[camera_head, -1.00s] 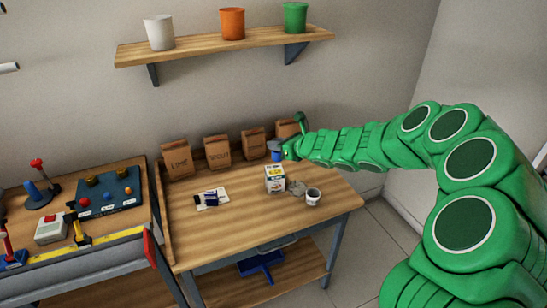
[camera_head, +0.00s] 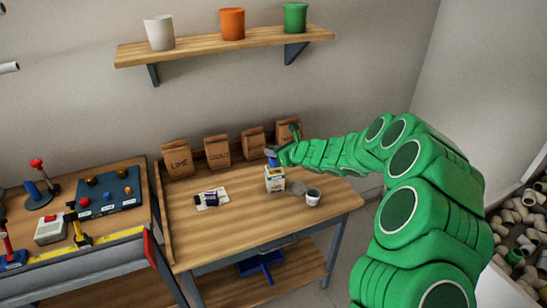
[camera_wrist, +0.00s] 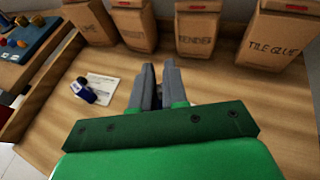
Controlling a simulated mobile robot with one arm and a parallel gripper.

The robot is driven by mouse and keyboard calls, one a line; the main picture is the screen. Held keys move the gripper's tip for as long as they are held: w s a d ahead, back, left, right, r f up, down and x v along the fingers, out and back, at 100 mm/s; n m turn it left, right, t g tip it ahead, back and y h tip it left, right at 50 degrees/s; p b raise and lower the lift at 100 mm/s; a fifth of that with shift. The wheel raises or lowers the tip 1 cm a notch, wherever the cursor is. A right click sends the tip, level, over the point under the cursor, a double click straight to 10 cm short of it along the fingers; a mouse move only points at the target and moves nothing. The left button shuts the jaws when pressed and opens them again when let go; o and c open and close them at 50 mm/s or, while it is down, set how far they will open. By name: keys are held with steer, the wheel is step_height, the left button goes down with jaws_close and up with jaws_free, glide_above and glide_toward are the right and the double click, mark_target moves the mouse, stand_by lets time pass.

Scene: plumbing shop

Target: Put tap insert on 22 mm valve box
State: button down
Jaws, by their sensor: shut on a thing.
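My gripper (camera_head: 272,153) is shut on a small blue thing, seemingly the tap insert (camera_head: 272,162), right above the box top. I cannot tell whether the insert touches the box. In the wrist view my gripper's grey fingers (camera_wrist: 160,75) are close together, with only something dark between them. The box is hidden there behind my gripper.
Paper bags (camera_head: 177,160) line the bench's back edge. A cup (camera_head: 312,197) and a grey item (camera_head: 296,188) stand right of the box. A blue-and-dark item (camera_head: 207,198) lies on a white card at left. The bench front (camera_head: 230,235) is clear.

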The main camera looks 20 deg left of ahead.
steer(key=shift+f, duration=1.3)
steer(key=shift+f, duration=0.15)
steer(key=c, duration=1.1)
jaws_free()
steer(key=shift+c, duration=0.2)
steer(key=shift+s+d+r, duration=0.2)
steer(key=shift+d+r, duration=0.2)
steer(key=shift+d, duration=0.05)
steer(key=v, duration=1.1)
